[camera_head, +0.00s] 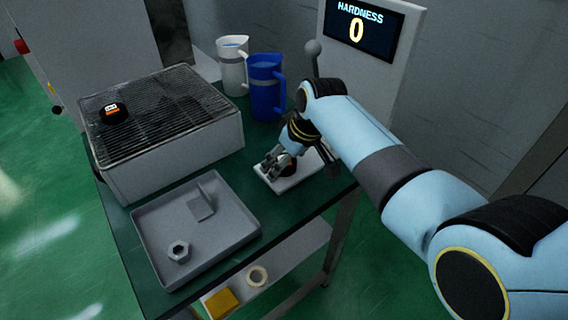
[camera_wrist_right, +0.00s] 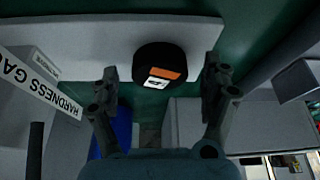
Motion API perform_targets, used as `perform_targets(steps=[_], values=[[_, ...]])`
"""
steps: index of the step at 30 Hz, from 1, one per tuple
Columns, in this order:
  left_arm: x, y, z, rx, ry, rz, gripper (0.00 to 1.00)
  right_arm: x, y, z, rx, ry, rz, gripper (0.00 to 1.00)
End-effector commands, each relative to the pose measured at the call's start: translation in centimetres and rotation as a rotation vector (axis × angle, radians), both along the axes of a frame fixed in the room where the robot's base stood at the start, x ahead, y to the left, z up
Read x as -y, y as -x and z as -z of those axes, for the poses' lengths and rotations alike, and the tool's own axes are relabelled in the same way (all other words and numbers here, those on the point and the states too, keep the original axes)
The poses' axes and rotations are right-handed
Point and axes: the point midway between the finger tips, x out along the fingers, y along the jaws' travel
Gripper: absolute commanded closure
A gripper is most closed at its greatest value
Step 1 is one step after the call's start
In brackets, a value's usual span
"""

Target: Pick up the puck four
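A black puck (camera_wrist_right: 160,62) with an orange and white label sits on the white plate (camera_wrist_right: 70,36) of the hardness gauge. In the head view, the plate (camera_head: 312,168) is under my right gripper (camera_head: 279,163), which largely hides this puck. In the right wrist view, the fingers of my right gripper (camera_wrist_right: 162,78) are spread, one on each side of the puck, with gaps visible. Another black puck (camera_head: 113,113) with an orange label lies on the wire rack at the left. I cannot read a number on either puck. My left gripper is out of view.
The hardness display (camera_head: 360,28) reads 0, with a lever (camera_head: 314,58) beside it. White (camera_head: 232,68) and blue (camera_head: 266,90) jugs stand behind the gripper. A grey tray (camera_head: 225,240) with a hexagonal nut (camera_head: 179,251) lies at the front left. The wire rack (camera_head: 165,100) is mostly bare.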

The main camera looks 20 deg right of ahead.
Motion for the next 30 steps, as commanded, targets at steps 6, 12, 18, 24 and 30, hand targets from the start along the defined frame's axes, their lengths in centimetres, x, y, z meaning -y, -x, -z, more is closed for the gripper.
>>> perform_targets(steps=[6, 12, 18, 24, 30], values=[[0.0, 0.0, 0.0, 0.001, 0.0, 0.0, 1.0, 0.0, 0.0, 0.0, 0.0, 0.0, 0.0, 0.5], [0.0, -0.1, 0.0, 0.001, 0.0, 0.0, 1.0, 0.0, 0.0, 0.0, 0.0, 0.0, 0.0, 0.76], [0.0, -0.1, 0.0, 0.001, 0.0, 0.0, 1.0, 0.0, 0.0, 0.0, 0.0, 0.0, 0.0, 0.84], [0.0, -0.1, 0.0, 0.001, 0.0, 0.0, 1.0, 0.0, 0.0, -0.9, 0.002, 0.0, 0.0, 0.84], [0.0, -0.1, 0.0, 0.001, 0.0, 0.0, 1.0, 0.0, -0.1, -4.0, 0.005, 0.0, 0.0, 0.84]])
